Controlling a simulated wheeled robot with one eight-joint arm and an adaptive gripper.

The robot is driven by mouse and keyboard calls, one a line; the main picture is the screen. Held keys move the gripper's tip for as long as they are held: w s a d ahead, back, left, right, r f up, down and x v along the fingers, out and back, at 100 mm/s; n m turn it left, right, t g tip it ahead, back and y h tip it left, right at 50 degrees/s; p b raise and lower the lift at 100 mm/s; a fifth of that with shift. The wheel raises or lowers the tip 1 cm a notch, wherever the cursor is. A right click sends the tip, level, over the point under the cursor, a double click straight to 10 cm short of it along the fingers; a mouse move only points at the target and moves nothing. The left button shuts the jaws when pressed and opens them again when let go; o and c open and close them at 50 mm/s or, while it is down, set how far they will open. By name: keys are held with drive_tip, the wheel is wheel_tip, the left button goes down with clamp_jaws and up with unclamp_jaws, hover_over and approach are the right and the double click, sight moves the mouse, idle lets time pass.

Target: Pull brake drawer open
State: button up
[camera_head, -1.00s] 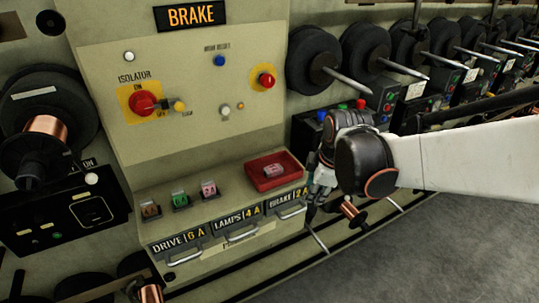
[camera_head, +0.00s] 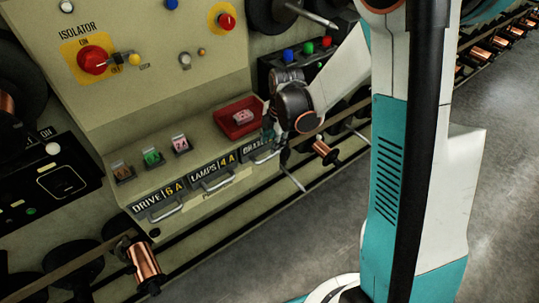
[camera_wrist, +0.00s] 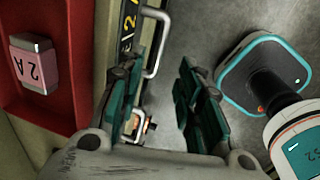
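The brake drawer (camera_head: 258,143) is the right one of three labelled drawers low on the beige panel. It appears shut, and part of its label is hidden by my arm. Its metal handle (camera_wrist: 163,35) shows in the wrist view, beside the tip of the left finger. My gripper (camera_wrist: 174,62) is open and empty, with its teal fingers apart near the handle. I cannot tell whether a finger touches it. In the head view my wrist hides most of the gripper near the drawer front.
The lamps drawer (camera_head: 212,172) and drive drawer (camera_head: 158,203) are to the left. A red tray (camera_head: 228,128) holding a pink 2 A fuse (camera_head: 243,117) sits above. Grey floor (camera_head: 250,255) is clear in front.

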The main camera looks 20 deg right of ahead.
sight(269, 156)
drive_tip(key=f, duration=0.2)
drive_tip(key=w+f+b, duration=0.1)
drive_tip(key=f, duration=0.2)
drive_tip(key=f+b, duration=0.1)
drive_tip(key=f, duration=0.2)
drive_tip(key=shift+w+a+f, duration=0.15)
drive_tip(key=shift+w+a, duration=0.1)
drive_tip(key=shift+a, duration=0.05)
clamp_jaws()
